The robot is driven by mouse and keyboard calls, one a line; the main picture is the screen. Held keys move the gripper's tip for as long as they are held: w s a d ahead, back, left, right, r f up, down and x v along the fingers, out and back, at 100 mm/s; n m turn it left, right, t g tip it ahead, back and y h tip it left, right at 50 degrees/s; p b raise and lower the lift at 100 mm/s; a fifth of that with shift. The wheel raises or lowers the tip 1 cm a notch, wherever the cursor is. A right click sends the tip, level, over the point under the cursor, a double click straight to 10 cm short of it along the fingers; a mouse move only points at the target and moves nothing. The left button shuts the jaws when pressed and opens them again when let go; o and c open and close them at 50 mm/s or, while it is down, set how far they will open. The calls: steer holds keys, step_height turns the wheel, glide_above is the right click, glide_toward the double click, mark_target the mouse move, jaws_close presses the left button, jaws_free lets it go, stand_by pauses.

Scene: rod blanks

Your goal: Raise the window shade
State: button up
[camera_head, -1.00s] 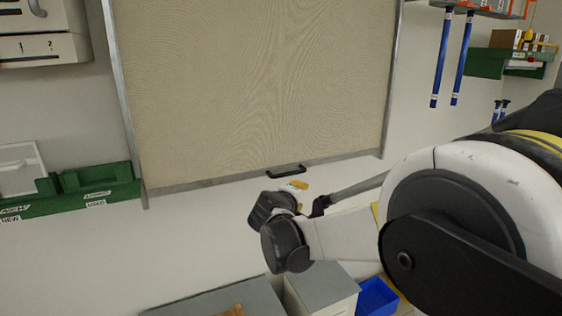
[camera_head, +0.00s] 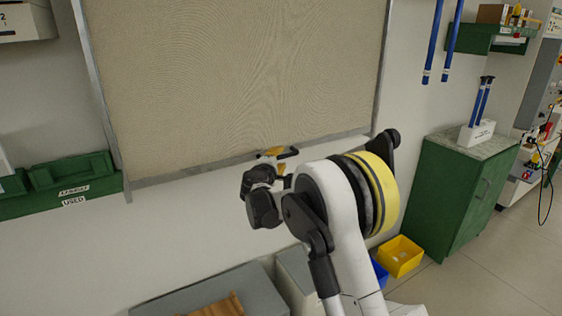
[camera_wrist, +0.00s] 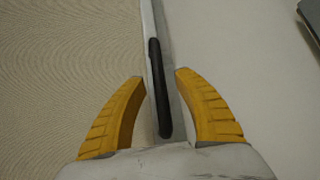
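The window shade (camera_head: 230,75) is a beige fabric panel, lowered within a grey metal frame on the wall. A black handle (camera_head: 289,153) sits on its grey bottom bar (camera_head: 200,169), partly hidden behind my gripper (camera_head: 275,152). In the wrist view the handle (camera_wrist: 158,90) runs along the bar, with its near end between the two yellow fingers of my gripper (camera_wrist: 160,82). The fingers are open, one on each side of the handle, with gaps visible. I cannot tell whether the palm touches the handle.
Green bins (camera_head: 70,185) hang on the wall at left. A grey box top (camera_head: 180,292) stands below the shade. A green cabinet (camera_head: 460,190) and a yellow bin (camera_head: 400,257) stand at right. The wall under the shade is clear.

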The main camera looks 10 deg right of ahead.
steer(key=shift+w+d, duration=0.3)
steer(key=shift+w, duration=0.3)
jaws_close()
steer(key=shift+r, duration=0.1)
step_height(320, 180, up, 62)
steer(key=p, duration=3.4)
steer(key=shift+f+p, duration=0.2)
steer(key=shift+p, duration=0.15)
steer(key=shift+s, duration=0.1)
